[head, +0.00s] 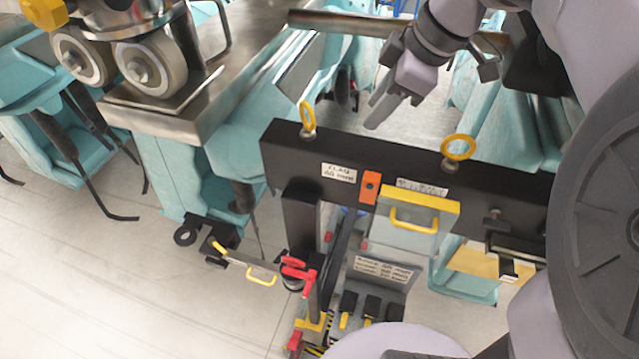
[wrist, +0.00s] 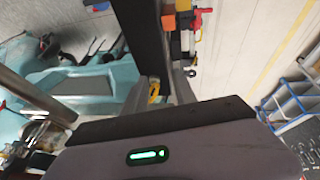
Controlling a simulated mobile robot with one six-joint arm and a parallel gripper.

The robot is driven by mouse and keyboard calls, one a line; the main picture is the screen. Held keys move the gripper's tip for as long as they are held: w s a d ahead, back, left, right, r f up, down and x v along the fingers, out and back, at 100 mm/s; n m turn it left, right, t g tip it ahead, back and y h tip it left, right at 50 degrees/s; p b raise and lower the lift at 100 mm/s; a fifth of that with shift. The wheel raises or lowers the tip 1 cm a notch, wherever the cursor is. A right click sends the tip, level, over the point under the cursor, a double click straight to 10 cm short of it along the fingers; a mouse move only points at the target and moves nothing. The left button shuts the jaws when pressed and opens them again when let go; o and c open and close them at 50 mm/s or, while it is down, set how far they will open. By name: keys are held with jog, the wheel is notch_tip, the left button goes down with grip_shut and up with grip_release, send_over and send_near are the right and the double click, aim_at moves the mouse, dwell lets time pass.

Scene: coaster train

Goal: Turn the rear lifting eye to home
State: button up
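Two yellow lifting eyes stand on top of a black beam (head: 400,172) in the head view. The left eye (head: 307,118) is seen nearly edge-on; the right eye (head: 458,148) shows its ring more openly. I cannot tell from the labels which one is the rear. My gripper (head: 380,108) is above and behind the beam, between the two eyes in the picture and apart from both. In the wrist view my gripper (wrist: 162,92) has its fingers spread, with one yellow eye (wrist: 154,90) showing between them, nearer the left finger. Nothing is held.
A grey box with a yellow handle (head: 408,218) and an orange tag (head: 370,187) are on the beam's front. A red clamp (head: 297,272) is below. Teal car frames (head: 180,170) with wheels stand left and behind. Pale floor (head: 120,290) is open at lower left.

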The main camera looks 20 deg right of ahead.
jog(key=s+a+f+m+b, duration=0.3)
jog(key=f+b, duration=0.4)
jog(key=f, duration=0.1)
jog(key=s+a+f+m+b, duration=0.3)
jog(key=s+f+m+b, duration=0.1)
jog(key=f+b, duration=0.3)
jog(key=s+a+f+m+b, duration=0.3)
jog(key=f+b, duration=0.4)
jog(key=f, duration=0.4)
jog(key=shift+s+a+m+t+h, duration=0.2)
jog(key=shift+m+t+h, duration=0.1)
jog(key=shift+t+h, duration=0.1)
jog(key=w+d+r+p, duration=0.1)
jog(key=w+r+p, duration=0.1)
jog(key=r+p, duration=0.4)
jog(key=w+d+r+p, duration=0.2)
jog(key=w+r+p, duration=0.1)
jog(key=r+p, duration=0.25)
jog(key=g+p, duration=0.1)
jog(key=p, duration=1.3)
send_near(305, 102)
jog(key=shift+y, duration=0.4)
jog(key=x, duration=0.6)
jog(key=shift+w+d+f, duration=0.15)
jog(key=shift+d+f, duration=0.15)
jog(key=shift+f, duration=0.65)
grip_shut()
